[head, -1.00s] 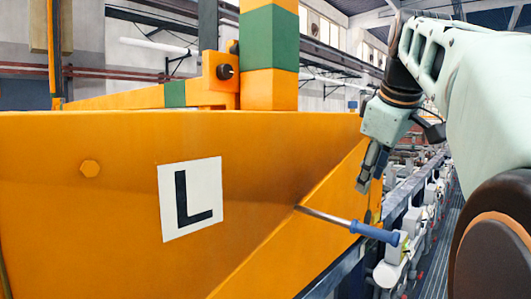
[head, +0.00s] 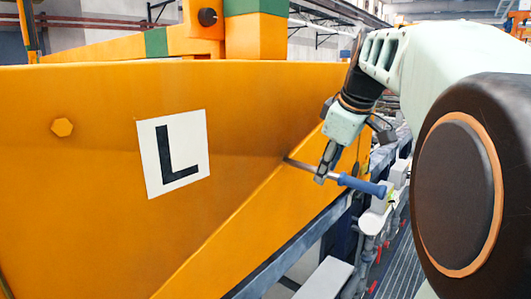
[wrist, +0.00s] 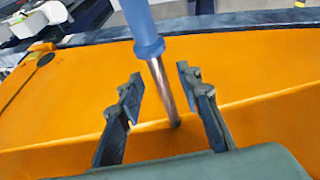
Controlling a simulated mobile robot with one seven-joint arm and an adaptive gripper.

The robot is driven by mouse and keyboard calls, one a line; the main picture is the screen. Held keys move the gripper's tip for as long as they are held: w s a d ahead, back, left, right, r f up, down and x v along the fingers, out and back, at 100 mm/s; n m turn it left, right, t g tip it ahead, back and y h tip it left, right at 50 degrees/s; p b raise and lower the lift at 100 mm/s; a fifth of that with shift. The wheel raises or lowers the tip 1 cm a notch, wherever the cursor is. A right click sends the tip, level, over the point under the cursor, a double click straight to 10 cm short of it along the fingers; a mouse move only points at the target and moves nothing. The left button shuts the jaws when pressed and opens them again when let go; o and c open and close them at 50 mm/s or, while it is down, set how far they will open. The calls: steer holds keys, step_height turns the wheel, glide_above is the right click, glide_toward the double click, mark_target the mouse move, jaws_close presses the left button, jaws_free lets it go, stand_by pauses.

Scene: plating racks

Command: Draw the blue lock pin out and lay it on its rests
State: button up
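The lock pin has a blue handle (head: 362,186) and a bare metal shaft (head: 303,165) that enters the sloping face of the orange frame (head: 255,225). In the wrist view the blue handle (wrist: 148,38) is at the top and the metal shaft (wrist: 162,85) runs down into the orange surface. My gripper (head: 321,177) is at the shaft in the head view, just left of the handle. In the wrist view my gripper (wrist: 158,88) is open, with one finger on each side of the shaft and a visible gap to both.
A white plate with a black L (head: 174,153) is on the orange frame's large face. A dark rail (head: 275,262) runs along the frame's lower edge. Racks with pale clamps (head: 378,215) stand at the right, below the handle. No pin rests can be made out.

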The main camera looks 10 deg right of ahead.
steer(key=shift+w+f, duration=0.15)
steer(key=shift+f, duration=0.15)
steer(key=shift+c, duration=0.7)
jaws_close()
steer(key=c, duration=0.6)
jaws_free()
jaws_close()
steer(key=shift+r, duration=0.1)
